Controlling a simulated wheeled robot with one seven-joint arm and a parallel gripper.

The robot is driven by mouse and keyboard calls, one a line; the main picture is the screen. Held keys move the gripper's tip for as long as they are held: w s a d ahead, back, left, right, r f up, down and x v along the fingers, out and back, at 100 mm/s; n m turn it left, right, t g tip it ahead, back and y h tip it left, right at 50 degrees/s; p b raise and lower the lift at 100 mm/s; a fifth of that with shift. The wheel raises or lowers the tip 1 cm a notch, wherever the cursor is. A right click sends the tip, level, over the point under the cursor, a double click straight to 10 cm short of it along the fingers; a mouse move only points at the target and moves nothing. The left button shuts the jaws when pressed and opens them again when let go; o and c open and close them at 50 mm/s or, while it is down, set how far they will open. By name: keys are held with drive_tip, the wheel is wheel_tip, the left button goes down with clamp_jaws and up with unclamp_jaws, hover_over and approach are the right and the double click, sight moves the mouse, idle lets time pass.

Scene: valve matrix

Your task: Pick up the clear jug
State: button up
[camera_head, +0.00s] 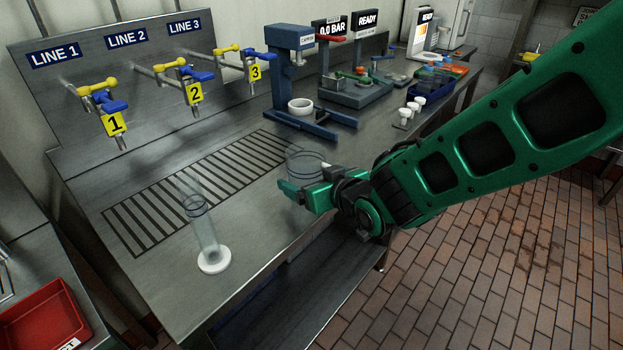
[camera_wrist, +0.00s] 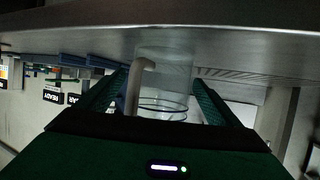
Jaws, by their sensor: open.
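The clear jug (camera_head: 304,163) stands on the steel counter near its front edge in the head view, just beyond my gripper (camera_head: 302,192). My gripper partly hides its lower part. In the wrist view, which looks upside down, the see-through jug (camera_wrist: 170,92) shows between my two open fingers (camera_wrist: 158,84). A pale curved handle, apparently the jug's, faces me there. Dark rings mark its wall. My fingers are apart, one on each side of it. I cannot tell whether either finger touches it.
A tall clear cylinder with a white base (camera_head: 213,260) stands left on the counter. A slotted drain grate (camera_head: 200,190) lies behind. A blue press (camera_head: 290,80) stands behind the jug. Small white pieces (camera_head: 406,114) and a blue bin (camera_head: 432,91) are to the right, near my arm.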

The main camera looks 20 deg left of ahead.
drive_tip(key=shift+w+a, duration=0.1)
drive_tip(key=c, duration=1.2)
drive_tip(key=shift+r, duration=0.1)
